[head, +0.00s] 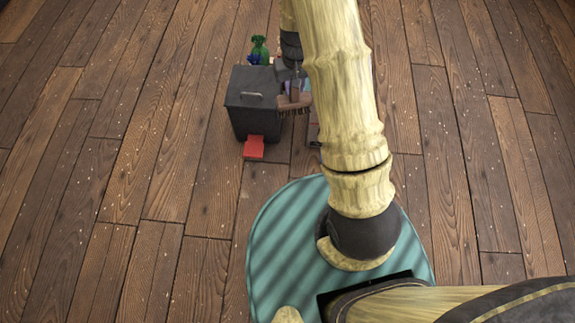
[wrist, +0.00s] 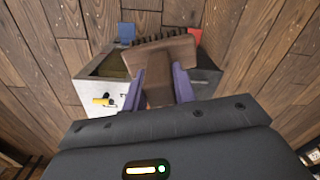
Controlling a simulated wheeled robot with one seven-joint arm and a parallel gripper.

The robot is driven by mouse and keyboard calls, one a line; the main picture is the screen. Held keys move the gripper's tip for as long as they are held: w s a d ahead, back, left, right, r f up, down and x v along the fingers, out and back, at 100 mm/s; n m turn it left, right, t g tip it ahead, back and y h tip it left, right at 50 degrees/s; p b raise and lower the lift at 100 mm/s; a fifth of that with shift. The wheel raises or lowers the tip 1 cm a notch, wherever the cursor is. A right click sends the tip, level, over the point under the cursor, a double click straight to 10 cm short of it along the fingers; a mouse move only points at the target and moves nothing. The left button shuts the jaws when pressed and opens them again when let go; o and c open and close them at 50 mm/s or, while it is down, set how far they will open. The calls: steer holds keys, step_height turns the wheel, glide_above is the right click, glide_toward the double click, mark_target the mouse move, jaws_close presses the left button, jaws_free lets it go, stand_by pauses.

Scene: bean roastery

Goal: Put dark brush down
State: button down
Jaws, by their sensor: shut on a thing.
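My gripper (head: 293,86) is shut on the dark brush, a brown block (head: 294,103) with a row of dark bristles. In the head view the bristles point toward the bottom of the picture. In the wrist view the brush (wrist: 160,58) sits slightly tilted between my two purple fingers (wrist: 158,86), bristles toward the top. It is held over or near two box-like things: a pale-fronted one with a yellow knob (wrist: 104,100) and a dark grey one (wrist: 205,78). The brush hides part of both, and I cannot tell its height above them.
A dark grey bin (head: 252,97) with a handle and red pedal (head: 253,147) stands left of the brush. A green item (head: 260,49) and a blue one stand behind it. A blue panel (wrist: 127,33) shows in the wrist view.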

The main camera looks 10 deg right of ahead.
steer(key=w+f+m+b, duration=0.1)
steer(key=w+f+b, duration=0.1)
steer(key=f+b, duration=1.5)
steer(key=w+f+m+b, duration=0.2)
steer(key=f+b, duration=1.5)
steer(key=f, duration=1.5)
steer(key=shift+m+b, duration=0.3)
steer(key=shift+b, duration=0.1)
step_height(320, 180, down, 6)
steer(key=b, duration=0.3)
steer(key=shift+f+b, duration=0.15)
steer(key=shift+b, duration=0.25)
step_height(320, 180, down, 4)
steer(key=shift+r+b, duration=0.15)
steer(key=shift+b, duration=1.1)
